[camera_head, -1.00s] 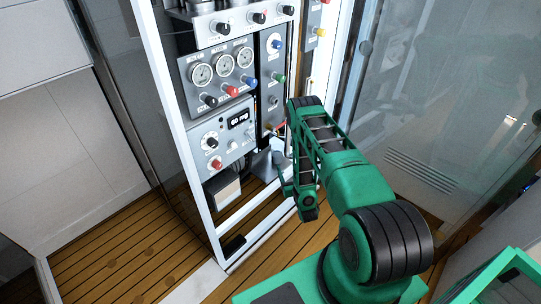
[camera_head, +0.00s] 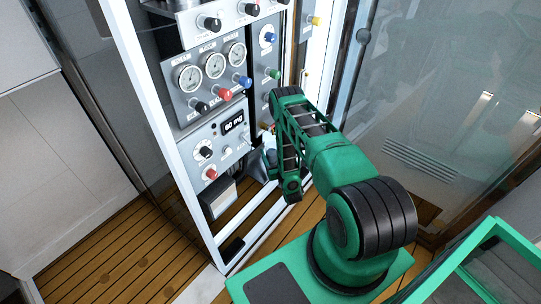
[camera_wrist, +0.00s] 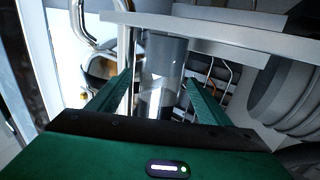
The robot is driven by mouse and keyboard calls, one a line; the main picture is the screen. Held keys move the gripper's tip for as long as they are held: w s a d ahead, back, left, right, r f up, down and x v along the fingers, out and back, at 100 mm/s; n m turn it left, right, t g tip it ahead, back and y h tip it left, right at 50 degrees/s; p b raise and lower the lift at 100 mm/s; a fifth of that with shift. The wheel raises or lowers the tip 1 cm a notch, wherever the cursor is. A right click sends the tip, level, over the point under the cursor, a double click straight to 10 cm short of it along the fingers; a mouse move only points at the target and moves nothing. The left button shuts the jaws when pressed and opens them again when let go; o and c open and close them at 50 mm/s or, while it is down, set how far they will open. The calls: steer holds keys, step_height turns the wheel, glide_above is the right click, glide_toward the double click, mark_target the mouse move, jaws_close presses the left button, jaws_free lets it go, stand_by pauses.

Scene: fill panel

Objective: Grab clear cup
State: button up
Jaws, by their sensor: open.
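A clear, greyish see-through cylinder, which looks like the clear cup (camera_wrist: 162,72), stands upright in the wrist view under a pale horizontal bar. My gripper (camera_wrist: 158,82) is open, its two green fingers on the left and right of the cylinder in the picture. I cannot tell how deep it sits between them or whether they touch it. In the head view my green arm reaches to the panel's lower right side. The fingertips and the cup cannot be made out there.
In the wrist view a bent metal pipe (camera_wrist: 125,45) is at left and a large ribbed round part (camera_wrist: 285,95) at right. A glass pane (camera_head: 430,110) is at right.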

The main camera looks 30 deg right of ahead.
mark_target(270, 145)
steer(key=shift+x, duration=2.9)
steer(key=shift+a+f, duration=0.1)
steer(key=c, duration=1.2)
